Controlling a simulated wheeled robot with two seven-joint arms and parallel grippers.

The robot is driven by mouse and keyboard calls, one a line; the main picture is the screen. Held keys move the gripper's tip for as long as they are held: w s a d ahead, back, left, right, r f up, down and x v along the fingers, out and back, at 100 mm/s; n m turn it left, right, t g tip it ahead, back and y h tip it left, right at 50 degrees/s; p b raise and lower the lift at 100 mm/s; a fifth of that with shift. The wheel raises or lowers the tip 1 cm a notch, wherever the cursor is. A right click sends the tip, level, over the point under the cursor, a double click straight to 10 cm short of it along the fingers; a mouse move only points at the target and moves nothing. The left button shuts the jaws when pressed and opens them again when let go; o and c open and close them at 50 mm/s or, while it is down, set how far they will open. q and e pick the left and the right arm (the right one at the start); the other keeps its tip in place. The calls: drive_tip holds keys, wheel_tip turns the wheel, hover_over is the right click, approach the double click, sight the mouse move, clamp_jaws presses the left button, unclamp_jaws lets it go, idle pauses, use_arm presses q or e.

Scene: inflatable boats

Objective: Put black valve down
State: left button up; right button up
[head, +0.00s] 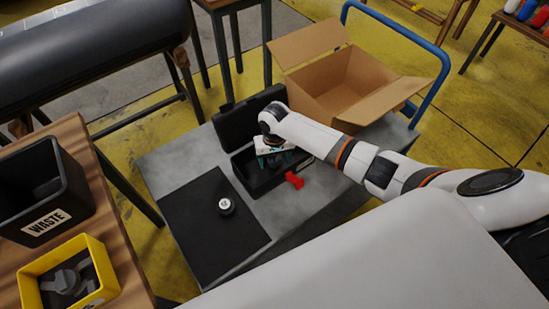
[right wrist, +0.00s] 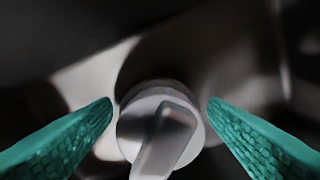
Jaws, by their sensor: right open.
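My right gripper (head: 275,161) is open, pointing down into the open black case (head: 244,180) on the grey table. In the right wrist view its two teal fingers (right wrist: 160,108) stand either side of a round valve (right wrist: 133,133) with a pale grey top and a dark body, with small gaps to both fingers. The valve is low in the dark case; the gripper hides it in the head view. Another black round valve (head: 226,206) with a white top sits on the black mat (head: 205,235). My left gripper is out of view.
A red part (head: 294,180) lies by the case's right front edge. The case lid (head: 236,120) stands up behind. An open cardboard box (head: 335,90) is at the back right. A waste bin (head: 25,185) and a yellow bin (head: 93,245) stand at left. Most of the mat is clear.

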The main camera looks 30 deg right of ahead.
wheel_tip(320, 180, up, 12)
drive_tip(key=p, duration=0.1)
drive_tip(key=shift+r+p, duration=0.2)
drive_tip(key=shift+p, duration=0.15)
drive_tip(key=shift+f, duration=0.1)
idle(0.4)
